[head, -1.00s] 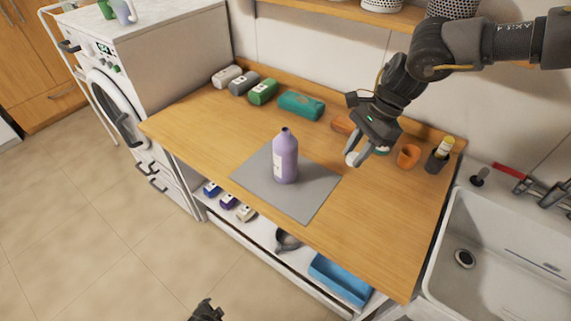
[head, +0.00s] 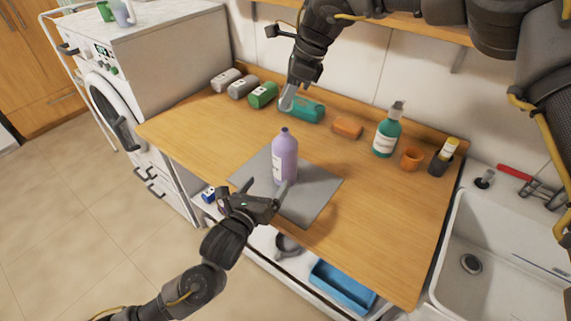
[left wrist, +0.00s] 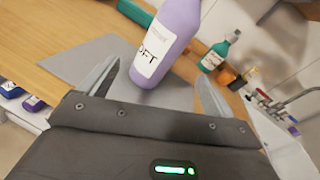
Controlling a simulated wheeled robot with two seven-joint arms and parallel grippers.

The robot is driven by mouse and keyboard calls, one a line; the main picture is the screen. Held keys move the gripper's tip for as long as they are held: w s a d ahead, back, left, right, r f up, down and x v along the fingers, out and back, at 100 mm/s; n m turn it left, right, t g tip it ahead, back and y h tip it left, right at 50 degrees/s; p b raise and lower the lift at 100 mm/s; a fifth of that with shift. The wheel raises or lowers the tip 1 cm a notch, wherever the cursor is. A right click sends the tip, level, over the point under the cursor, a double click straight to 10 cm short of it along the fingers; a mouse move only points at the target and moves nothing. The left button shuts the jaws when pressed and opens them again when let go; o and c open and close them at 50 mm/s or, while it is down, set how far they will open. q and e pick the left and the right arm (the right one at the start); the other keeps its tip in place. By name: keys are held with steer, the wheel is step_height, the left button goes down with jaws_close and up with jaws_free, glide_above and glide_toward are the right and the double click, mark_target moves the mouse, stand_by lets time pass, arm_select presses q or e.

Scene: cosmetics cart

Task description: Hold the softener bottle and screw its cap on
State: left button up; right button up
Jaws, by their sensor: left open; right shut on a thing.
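The softener bottle (head: 285,158) is lilac with a white label and stands upright on the grey mat (head: 313,190). Its narrow neck is uncapped and dark at the top. My left gripper (head: 266,187) is open, low in front of the bottle. In the left wrist view the bottle (left wrist: 165,40) rises just beyond and between the spread fingers (left wrist: 158,78), with a gap to them. My right gripper (head: 286,104) is shut above the back of the worktop, beyond the bottle, in front of the teal pack. The cap in its fingers is hardly visible now.
A teal pack (head: 308,112), an orange block (head: 347,128), a teal pump bottle (head: 386,137), an orange cup (head: 411,158) and a dark holder (head: 440,163) line the back. The sink (head: 500,250) is at right. The worktop (head: 385,215) right of the mat is clear.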

steer(key=shift+a, duration=0.1)
arm_select(q)
steer(key=m, duration=0.1)
steer(key=r+m, duration=0.1)
steer(key=w+m, duration=0.1)
steer(key=shift+d+r+m+t+h, duration=0.3)
steer(key=shift+d+r+t, duration=0.05)
steer(key=shift+t, duration=0.05)
steer(key=shift+w, duration=0.15)
steer(key=x, duration=1.2)
steer(key=shift+c, duration=0.3)
steer(key=c, duration=1.4)
steer(key=shift+c, duration=0.2)
arm_select(e)
glide_above(286, 130)
steer(key=shift+w+f, duration=0.1)
steer(key=shift+f, duration=2.3)
